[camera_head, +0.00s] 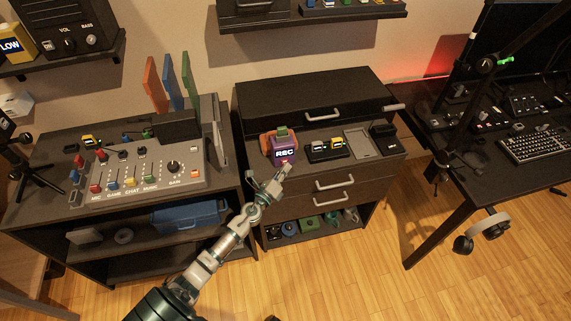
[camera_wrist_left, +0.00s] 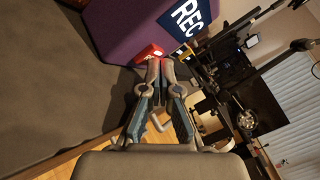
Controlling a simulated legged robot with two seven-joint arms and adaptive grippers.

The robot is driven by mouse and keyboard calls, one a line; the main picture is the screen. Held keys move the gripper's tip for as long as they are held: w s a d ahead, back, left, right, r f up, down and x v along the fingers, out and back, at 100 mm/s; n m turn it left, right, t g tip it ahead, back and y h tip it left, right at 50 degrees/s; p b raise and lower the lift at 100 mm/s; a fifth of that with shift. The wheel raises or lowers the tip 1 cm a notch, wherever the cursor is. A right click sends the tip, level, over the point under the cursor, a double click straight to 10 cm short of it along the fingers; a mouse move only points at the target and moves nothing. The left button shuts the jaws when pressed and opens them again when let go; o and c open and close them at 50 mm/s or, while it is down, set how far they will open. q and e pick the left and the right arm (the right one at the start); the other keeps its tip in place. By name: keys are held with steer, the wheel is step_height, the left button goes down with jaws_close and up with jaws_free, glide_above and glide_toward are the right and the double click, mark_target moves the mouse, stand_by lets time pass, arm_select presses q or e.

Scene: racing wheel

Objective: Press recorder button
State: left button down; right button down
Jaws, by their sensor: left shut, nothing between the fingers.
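The recorder (camera_head: 283,147) is a purple box with a white "REC" label and a green part on top. It stands on the dark cabinet's top near the front edge. In the left wrist view its purple side (camera_wrist_left: 130,30) fills the upper part, with the label at the upper right. A small red and white button (camera_wrist_left: 149,53) sits low on it. My left gripper (camera_head: 283,170) is shut and empty, just in front of the recorder's lower front. In the left wrist view the closed fingertips (camera_wrist_left: 160,62) are right by the button; I cannot tell whether they touch it. My right gripper is not in view.
A mixer panel (camera_head: 140,180) with coloured sliders stands on the left cabinet. Small black devices (camera_head: 327,150) with yellow and white parts and a grey tray (camera_head: 357,143) lie right of the recorder. A desk with a keyboard (camera_head: 535,146) is at the right. The wooden floor in front is mostly clear.

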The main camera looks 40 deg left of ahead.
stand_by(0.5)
arm_select(q)
steer(key=shift+s+d, duration=0.55)
steer(key=shift+d, duration=0.1)
steer(key=s+d+p, duration=0.1)
steer(key=s+d, duration=0.2)
steer(key=shift+s+d, duration=0.15)
steer(key=shift+d, duration=0.25)
stand_by(0.4)
